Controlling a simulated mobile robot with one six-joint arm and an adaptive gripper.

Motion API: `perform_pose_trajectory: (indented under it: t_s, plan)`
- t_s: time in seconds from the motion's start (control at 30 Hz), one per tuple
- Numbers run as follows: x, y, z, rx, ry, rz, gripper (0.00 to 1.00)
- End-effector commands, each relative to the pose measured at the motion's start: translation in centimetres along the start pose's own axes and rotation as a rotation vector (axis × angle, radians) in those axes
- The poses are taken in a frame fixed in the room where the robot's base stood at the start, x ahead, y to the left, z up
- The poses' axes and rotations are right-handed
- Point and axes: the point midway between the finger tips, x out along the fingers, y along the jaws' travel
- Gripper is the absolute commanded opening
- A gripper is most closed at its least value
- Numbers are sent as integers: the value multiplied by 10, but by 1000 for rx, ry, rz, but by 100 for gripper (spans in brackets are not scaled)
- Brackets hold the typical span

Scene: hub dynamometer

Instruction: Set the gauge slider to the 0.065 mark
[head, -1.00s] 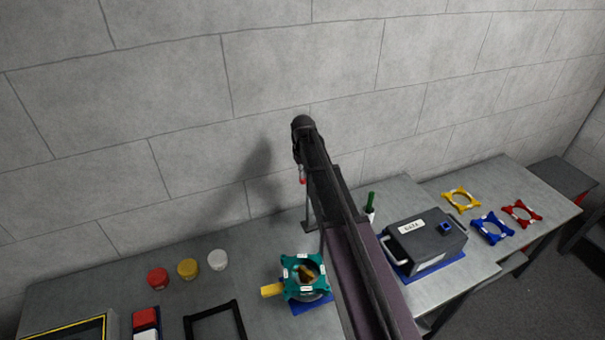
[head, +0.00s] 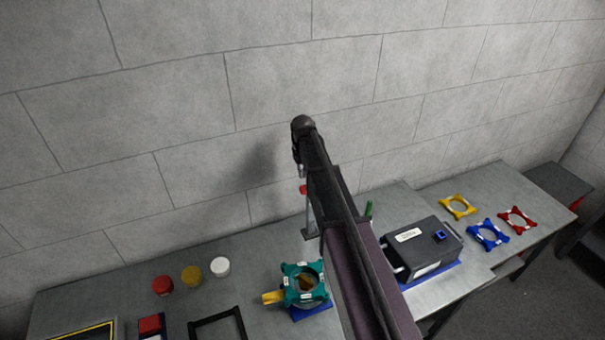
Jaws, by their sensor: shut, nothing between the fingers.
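A thin upright grey post (head: 308,215) stands near the back edge of the bench. A small red piece (head: 303,189) shows high on it, close to the left side of my arm. It may be the gauge slider, but no scale or 0.065 mark is readable at this size. My dark arm rises from the bottom of the head view and covers the area right of the post. My gripper cannot be made out; it seems hidden behind my arm, so contact with the red piece cannot be judged.
A teal ring fixture (head: 291,271) with a yellow handle (head: 272,297) sits left of my arm. Red (head: 163,286), yellow (head: 192,276) and white (head: 220,267) caps stand farther left. A dark grey box (head: 425,250) is to the right. The wall is close behind.

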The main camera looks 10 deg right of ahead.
Motion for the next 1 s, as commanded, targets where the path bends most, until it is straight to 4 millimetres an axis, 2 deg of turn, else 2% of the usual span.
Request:
perform_pose_trajectory:
  t_s: [0.1,1.0]
  plan:
    - [-15,0,0,0,0,0,0]
    - [-84,0,0,0,0,0,0]
